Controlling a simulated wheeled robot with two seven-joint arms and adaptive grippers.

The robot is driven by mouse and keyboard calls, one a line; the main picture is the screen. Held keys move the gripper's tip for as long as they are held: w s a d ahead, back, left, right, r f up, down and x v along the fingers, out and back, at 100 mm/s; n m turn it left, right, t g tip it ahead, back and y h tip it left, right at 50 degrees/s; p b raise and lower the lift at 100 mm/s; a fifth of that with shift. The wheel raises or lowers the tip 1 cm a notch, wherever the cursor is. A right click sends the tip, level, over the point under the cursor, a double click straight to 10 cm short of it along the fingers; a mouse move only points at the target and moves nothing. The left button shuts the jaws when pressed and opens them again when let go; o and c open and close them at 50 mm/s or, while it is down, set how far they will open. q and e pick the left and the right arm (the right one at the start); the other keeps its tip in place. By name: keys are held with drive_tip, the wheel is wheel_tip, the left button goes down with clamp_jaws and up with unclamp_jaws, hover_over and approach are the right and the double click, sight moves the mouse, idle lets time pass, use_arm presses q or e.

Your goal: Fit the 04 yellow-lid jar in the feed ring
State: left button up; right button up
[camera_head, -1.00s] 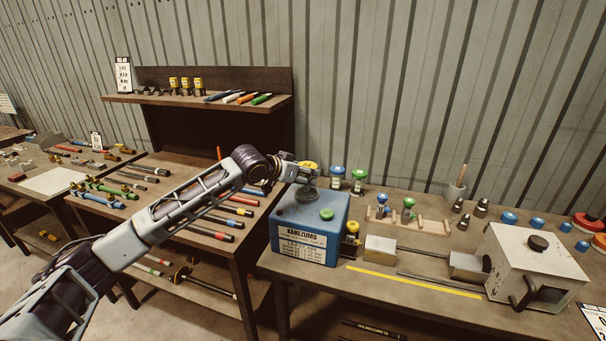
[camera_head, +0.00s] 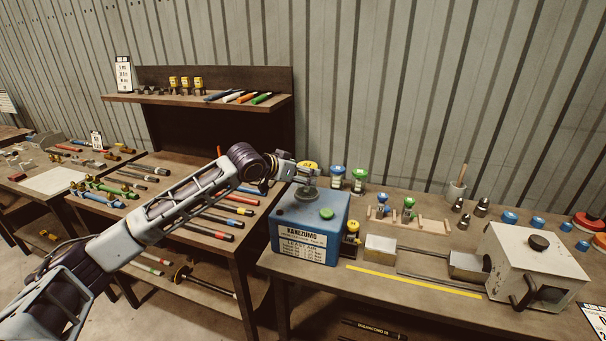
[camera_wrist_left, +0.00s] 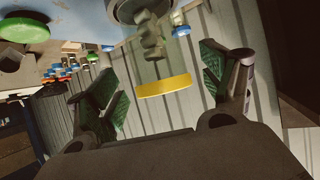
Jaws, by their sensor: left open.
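My left gripper (camera_head: 297,176) reaches in from the left above the blue box (camera_head: 290,240). It is open, its fingers on either side of free space in the left wrist view (camera_wrist_left: 165,95). A jar with a yellow lid (camera_head: 309,165) shows just beyond the fingertips, above a grey round fitting (camera_head: 307,195) on the box top. In the left wrist view, the scene is upside down and the yellow lid (camera_wrist_left: 165,86) lies between and beyond the fingers, apart from them. I cannot tell how the jar sits in the fitting. My right gripper is not in view.
A green button (camera_head: 327,214) is on the box top. A blue-lid jar (camera_head: 338,171) and a green-lid jar (camera_head: 358,176) stand behind the box. Another yellow-topped piece (camera_head: 352,228) is at its right side. A white crimper (camera_head: 538,265) stands at right.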

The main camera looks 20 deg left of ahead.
use_arm(q)
drive_tip(key=v, duration=1)
drive_tip(key=shift+s+a+r+b, duration=0.2)
drive_tip(key=shift+s+b, duration=0.1)
drive_tip(key=shift+b, duration=0.15)
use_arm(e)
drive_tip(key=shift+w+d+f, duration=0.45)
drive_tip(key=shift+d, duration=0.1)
use_arm(q)
drive_tip(key=shift+d, duration=0.1)
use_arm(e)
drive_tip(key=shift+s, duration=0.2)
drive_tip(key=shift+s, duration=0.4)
